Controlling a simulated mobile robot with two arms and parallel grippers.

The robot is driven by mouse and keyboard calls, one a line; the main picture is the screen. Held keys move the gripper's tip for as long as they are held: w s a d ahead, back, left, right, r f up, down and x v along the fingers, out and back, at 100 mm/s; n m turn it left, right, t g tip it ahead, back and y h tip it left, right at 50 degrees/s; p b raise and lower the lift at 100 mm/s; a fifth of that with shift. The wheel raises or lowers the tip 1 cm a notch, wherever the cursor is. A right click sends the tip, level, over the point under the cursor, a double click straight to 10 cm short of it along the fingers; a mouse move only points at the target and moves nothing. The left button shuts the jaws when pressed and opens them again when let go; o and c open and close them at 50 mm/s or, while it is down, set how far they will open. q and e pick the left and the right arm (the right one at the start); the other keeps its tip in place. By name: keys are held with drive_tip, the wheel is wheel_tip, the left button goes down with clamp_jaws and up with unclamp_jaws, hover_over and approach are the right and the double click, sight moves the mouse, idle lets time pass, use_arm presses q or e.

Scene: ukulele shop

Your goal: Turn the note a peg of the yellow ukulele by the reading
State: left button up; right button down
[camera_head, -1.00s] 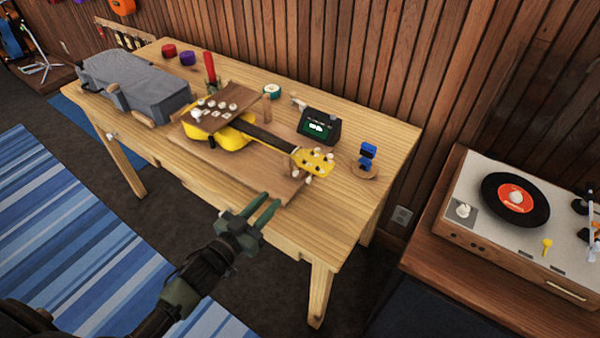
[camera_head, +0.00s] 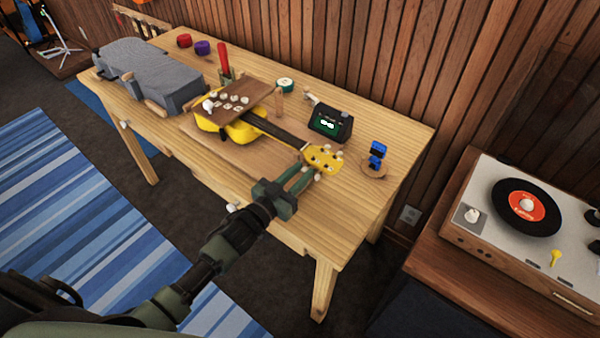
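The yellow ukulele (camera_head: 240,130) lies on a wooden board (camera_head: 215,148) on the workbench, its neck pointing right and toward the front. Its yellow headstock (camera_head: 323,158) carries several pale pegs; which one is the note a peg I cannot tell. A small board with white pieces (camera_head: 243,93) covers part of the body. The dark tuner (camera_head: 327,122) with a lit green screen stands behind the neck; its reading is too small to make out. My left gripper (camera_head: 308,178) is open, its green fingers close to the near-side pegs. My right gripper is not in view.
A grey case (camera_head: 150,75) lies on the left of the workbench (camera_head: 350,225). A blue clip-like thing (camera_head: 377,155) stands on a round wooden base to the right of the headstock. A record player (camera_head: 500,220) stands at the right. The bench's front right is clear.

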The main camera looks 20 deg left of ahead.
use_arm(q)
clamp_jaws()
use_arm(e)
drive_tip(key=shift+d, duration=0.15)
use_arm(q)
drive_tip(key=shift+m, duration=0.3)
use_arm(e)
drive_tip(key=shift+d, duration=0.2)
use_arm(q)
drive_tip(key=m, duration=0.5)
drive_tip(key=shift+f+b, duration=0.1)
drive_tip(key=shift+b, duration=0.2)
drive_tip(key=m, duration=0.4)
drive_tip(key=shift+b, duration=0.3)
drive_tip(key=shift+m, duration=1)
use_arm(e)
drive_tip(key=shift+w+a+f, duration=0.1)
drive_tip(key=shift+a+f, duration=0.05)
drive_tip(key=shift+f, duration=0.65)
use_arm(q)
unclamp_jaws()
